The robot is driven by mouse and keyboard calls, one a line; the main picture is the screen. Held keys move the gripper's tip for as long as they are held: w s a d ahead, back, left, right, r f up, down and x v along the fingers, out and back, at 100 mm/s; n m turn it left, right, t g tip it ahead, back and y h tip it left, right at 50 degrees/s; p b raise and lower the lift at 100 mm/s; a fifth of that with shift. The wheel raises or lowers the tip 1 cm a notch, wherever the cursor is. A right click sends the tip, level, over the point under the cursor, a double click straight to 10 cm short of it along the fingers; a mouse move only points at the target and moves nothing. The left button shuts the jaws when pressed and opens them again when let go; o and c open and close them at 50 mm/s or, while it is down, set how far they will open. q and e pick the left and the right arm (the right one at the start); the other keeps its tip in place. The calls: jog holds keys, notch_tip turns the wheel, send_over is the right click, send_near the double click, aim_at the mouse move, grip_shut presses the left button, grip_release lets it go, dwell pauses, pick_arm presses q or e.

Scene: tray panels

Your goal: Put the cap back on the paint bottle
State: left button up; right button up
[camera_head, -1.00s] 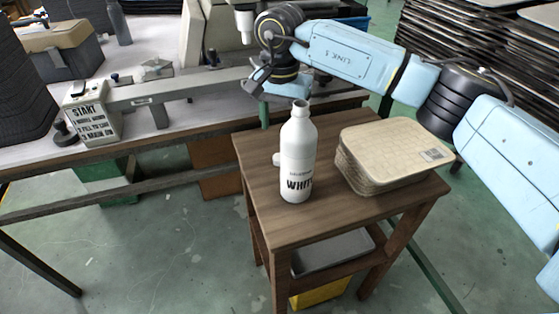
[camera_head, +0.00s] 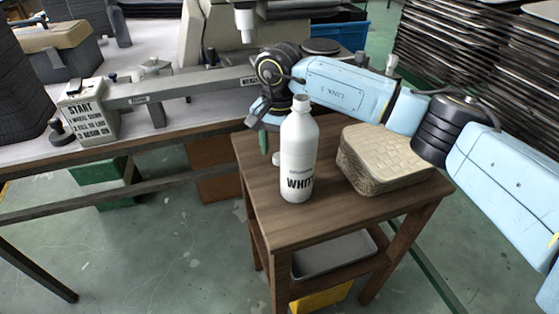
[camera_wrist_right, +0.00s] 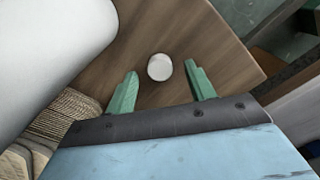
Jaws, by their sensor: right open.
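The white paint bottle (camera_head: 298,160) stands upright and uncapped on the small wooden stool (camera_head: 318,218). Its big white side fills the upper left of the right wrist view (camera_wrist_right: 45,50). The white cap (camera_head: 276,158) lies on the stool top behind and left of the bottle, which partly hides it. In the right wrist view, the cap (camera_wrist_right: 159,67) is a small round white disc on the wood. My right gripper (camera_head: 263,143) is low behind the bottle, its green fingers open and empty. The cap appears between its fingertips, and contact cannot be told. My left gripper is not in view.
A tan woven-looking box or stack (camera_head: 385,155) stands on the stool right of the bottle. A long bench (camera_head: 130,138) with a machine and a START sign block (camera_head: 88,112) lies behind. A grey tray (camera_head: 333,255) sits on the stool's lower shelf. The stool's front left is clear.

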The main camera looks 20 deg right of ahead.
jog(key=shift+f, duration=0.7)
jog(key=c, duration=1)
